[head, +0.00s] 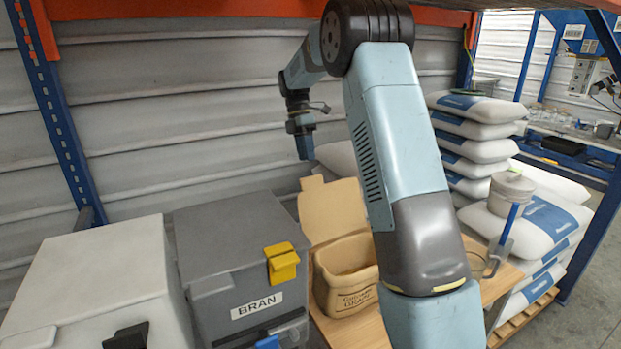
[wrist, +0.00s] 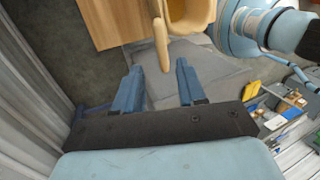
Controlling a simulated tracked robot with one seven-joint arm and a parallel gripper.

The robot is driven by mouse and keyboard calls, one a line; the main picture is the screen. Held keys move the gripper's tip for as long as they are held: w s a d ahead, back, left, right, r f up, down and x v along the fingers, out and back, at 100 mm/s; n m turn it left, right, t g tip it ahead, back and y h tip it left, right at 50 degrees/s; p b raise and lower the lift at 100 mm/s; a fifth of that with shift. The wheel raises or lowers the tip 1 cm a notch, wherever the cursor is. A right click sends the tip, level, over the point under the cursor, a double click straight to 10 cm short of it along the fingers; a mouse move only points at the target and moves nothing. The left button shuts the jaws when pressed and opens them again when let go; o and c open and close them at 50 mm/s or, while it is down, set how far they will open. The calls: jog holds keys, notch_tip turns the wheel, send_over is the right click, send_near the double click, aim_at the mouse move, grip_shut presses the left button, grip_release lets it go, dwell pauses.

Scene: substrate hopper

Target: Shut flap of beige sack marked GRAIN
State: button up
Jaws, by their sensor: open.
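The beige sack (head: 345,288) marked GRAIN stands on a wooden table in the head view, partly behind my arm. Its flap (head: 330,208) is open, standing up at the back of the mouth. In the wrist view the flap (wrist: 160,45) shows edge-on as a thin strip beside the sack's open mouth (wrist: 188,14). My gripper (head: 305,147) points down above the flap's upper left in the head view. In the wrist view my gripper (wrist: 158,68) is open, and the flap's end lies between its two blue fingers in the picture, with gaps on both sides.
A grey bin (head: 235,250) labelled BRAN with a yellow latch stands left of the sack, and a white bin (head: 90,275) farther left. A corrugated wall (head: 180,120) is behind. Stacked white sacks (head: 475,135) and a scoop-like tool (head: 505,235) are at the right.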

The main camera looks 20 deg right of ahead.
aim_at(311, 177)
jog(key=x, duration=0.8)
jog(key=shift+s+f, duration=0.1)
grip_shut()
dwell(0.4)
